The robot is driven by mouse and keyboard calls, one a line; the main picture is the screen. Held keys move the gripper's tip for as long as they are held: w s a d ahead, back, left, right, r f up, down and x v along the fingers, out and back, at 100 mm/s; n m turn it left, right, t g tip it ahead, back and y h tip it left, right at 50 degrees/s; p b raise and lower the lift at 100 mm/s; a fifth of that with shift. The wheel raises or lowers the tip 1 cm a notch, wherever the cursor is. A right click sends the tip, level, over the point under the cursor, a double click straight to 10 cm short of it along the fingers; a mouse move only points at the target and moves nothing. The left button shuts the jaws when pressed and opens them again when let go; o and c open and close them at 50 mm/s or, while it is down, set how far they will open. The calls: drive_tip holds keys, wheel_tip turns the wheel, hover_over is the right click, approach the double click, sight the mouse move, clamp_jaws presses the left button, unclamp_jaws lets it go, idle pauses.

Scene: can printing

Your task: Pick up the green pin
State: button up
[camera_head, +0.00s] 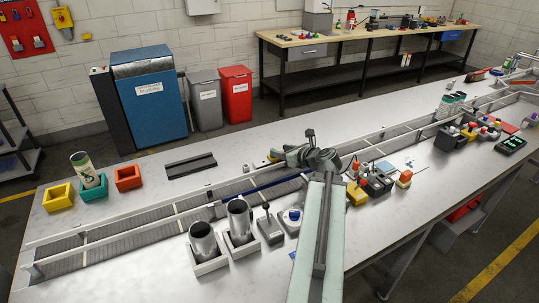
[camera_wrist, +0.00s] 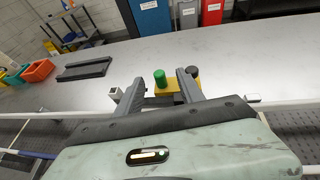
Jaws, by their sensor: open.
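The green pin (camera_wrist: 160,78) stands upright on a small yellow block (camera_wrist: 172,87) in the wrist view. A dark round knob or pin (camera_wrist: 192,70) sits at the block's right end. My gripper (camera_wrist: 161,80) is open, with one finger left and one right of the green pin in the picture. I cannot tell whether the pin is fully between the fingers or just beyond their tips. In the head view my gripper (camera_head: 276,156) is low over the bench, behind the conveyor. The green pin cannot be made out there.
A conveyor (camera_head: 130,235) with rails runs along the bench. Two metal cans (camera_head: 203,240) in holders stand in front of it. Yellow, teal and orange holders (camera_head: 128,178) and a dark tray (camera_head: 190,166) are at left. Several coloured devices (camera_head: 375,183) stand right of my arm.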

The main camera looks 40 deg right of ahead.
drive_tip(key=b+x, duration=0.1)
drive_tip(key=x, duration=0.2)
drive_tip(key=f+b+x, duration=0.1)
drive_tip(key=x, duration=0.2)
drive_tip(key=shift+a+b, duration=0.1)
drive_tip(key=shift+b, duration=0.3)
drive_tip(key=shift+s, duration=0.1)
drive_tip(key=shift+c, duration=0.4)
clamp_jaws()
